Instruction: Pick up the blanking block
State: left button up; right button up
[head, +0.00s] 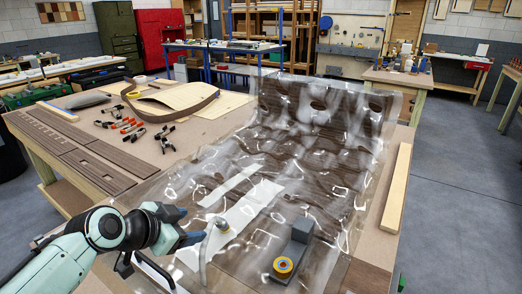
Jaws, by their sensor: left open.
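No thing is plainly marked as the blanking block; a dark grey block-like piece (292,245) with a raised end lies on the clear bag at the lower middle, and may be it. My left gripper (191,226) comes in from the lower left above the bag's near left part. Its fingers are spread apart with nothing visible between them. It is left of the dark grey piece and clear of it. A grey hose fitting (222,225) stands just right of the fingertips. My right gripper is not in view.
The wrinkled clear bag (262,165) covers a dark, curved form with holes. A pale wood strip (397,188) lies along the right edge. Several clamps (130,126) and dark veneer strips (70,145) lie at left.

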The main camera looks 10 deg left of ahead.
aim_at(285, 266)
jog(key=k+j, duration=0.2)
jog(key=k, duration=0.3)
jog(key=k+j, duration=0.25)
jog(key=k, duration=0.2)
jog(key=k+j, duration=0.2)
jog(key=k, duration=0.3)
